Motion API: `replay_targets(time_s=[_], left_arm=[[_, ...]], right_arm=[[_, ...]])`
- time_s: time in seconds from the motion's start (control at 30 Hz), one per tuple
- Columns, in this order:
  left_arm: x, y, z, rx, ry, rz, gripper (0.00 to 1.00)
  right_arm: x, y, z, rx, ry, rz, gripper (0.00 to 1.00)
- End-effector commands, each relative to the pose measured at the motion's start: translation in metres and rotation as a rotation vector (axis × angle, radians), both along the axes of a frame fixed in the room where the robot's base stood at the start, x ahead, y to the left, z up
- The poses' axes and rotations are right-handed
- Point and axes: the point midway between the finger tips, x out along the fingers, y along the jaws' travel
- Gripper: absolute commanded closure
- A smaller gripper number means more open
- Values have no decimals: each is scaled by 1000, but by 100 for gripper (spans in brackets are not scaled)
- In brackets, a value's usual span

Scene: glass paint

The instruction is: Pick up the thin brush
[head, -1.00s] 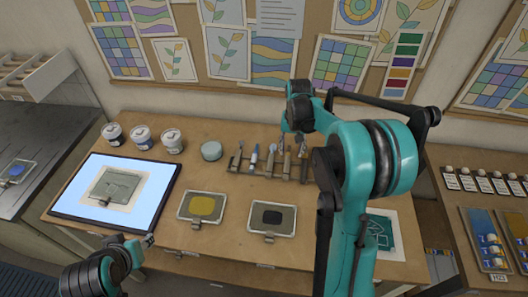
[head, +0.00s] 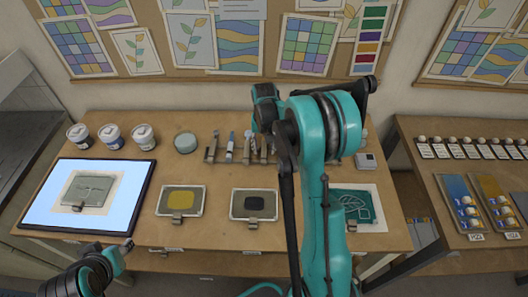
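A low brush rack (head: 226,160) stands at the back middle of the wooden table and holds several upright tools. A thin tool (head: 213,145) is at its left end, with a blue-and-white one (head: 230,146) beside it and a brown-handled one (head: 248,148) further right. I cannot tell which is the thin brush. My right gripper (head: 264,134) hangs over the right part of the rack. The arm covers that end, and its fingertips are too small and hidden to read. My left gripper (head: 127,244) is low at the table's front left edge, away from the rack; its fingers are unclear.
Lidded jars (head: 111,137) and a round pale-green pot (head: 186,142) stand left of the rack. A lit panel (head: 34,204) lies at left. A yellow paint tray (head: 163,202) and a black one (head: 235,208) lie in front. A teal stencil (head: 362,206) lies right.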

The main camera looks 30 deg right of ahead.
Motion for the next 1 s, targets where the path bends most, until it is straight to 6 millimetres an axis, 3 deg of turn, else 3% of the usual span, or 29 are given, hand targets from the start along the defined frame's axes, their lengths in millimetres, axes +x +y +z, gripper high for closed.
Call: replay_targets(time_s=[0.03,0.13,0.17,0.63,0.87,1.0], left_arm=[[0,0,0,0,0,0,60],[0,0,0,0,0,0,60],[0,0,0,0,0,0,60],[0,0,3,0,0,0,60],[0,0,15,0,0,0,60],[0,0,22,0,0,0,60]], right_arm=[[0,0,0,0,0,0,70],[0,0,0,0,0,0,96],[0,0,0,0,0,0,100],[0,0,8,0,0,0,100],[0,0,45,0,0,0,100],[-30,-14,63,0,0,-4,100]])
